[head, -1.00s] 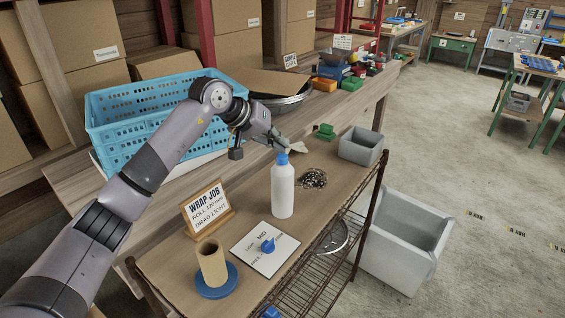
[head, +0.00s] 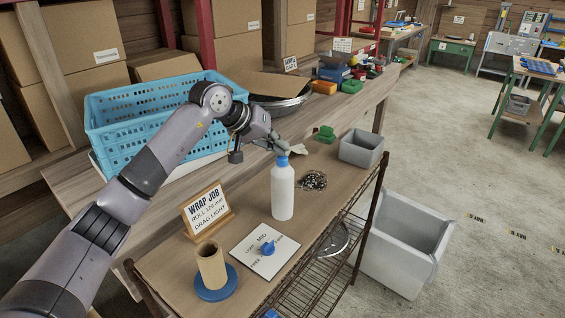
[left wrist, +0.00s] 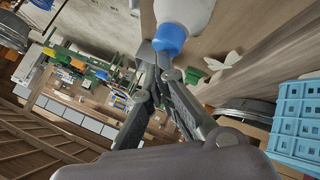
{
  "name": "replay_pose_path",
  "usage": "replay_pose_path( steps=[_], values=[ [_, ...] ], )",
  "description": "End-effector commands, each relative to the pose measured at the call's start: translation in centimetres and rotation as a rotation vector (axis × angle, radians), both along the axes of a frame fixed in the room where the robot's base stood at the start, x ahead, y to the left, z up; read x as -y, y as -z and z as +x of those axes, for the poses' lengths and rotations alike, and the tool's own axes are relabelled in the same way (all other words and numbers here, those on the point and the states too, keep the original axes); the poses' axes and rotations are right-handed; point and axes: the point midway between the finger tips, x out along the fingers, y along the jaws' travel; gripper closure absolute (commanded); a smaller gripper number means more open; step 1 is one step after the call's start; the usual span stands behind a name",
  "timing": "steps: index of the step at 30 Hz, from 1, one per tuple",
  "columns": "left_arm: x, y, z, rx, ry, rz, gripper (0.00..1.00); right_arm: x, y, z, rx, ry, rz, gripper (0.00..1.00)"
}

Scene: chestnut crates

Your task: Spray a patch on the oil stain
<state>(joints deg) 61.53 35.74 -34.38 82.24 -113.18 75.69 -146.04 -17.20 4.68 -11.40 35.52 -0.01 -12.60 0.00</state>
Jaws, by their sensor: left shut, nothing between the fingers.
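A white bottle (head: 283,195) with a blue cap (head: 282,161) stands upright on the wooden bench top. My left gripper (head: 282,149) is shut and empty, its fingertips close to the cap. In the left wrist view the shut fingers (left wrist: 158,52) are beside the blue cap (left wrist: 170,38); I cannot tell whether they touch it. A white card (head: 264,250) with a blue knob (head: 267,248) and the word MID lies in front of the bottle. I cannot make out an oil stain. My right gripper is not in view.
A wrap-job sign (head: 206,210) and a cardboard tube on a blue base (head: 213,268) stand at the front left. A small metallic heap (head: 313,180) and a grey bin (head: 361,148) are right of the bottle. A blue crate (head: 125,130) stands behind my left arm.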

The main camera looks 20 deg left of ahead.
Motion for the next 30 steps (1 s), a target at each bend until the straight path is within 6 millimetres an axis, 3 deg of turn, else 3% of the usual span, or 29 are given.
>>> replay_pose_path(
  steps=[11, 23, 30],
  values=[
    [0.0, 0.3, 0.0, -0.002, 0.001, 0.001, 1.00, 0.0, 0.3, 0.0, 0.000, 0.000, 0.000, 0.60],
    [0.0, -1.5, 0.0, -0.002, -0.001, 0.000, 1.00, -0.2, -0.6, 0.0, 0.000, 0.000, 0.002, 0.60],
    [0.0, -1.5, 0.0, -0.002, -0.001, 0.000, 1.00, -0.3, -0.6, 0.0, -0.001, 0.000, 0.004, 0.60]
  ],
)
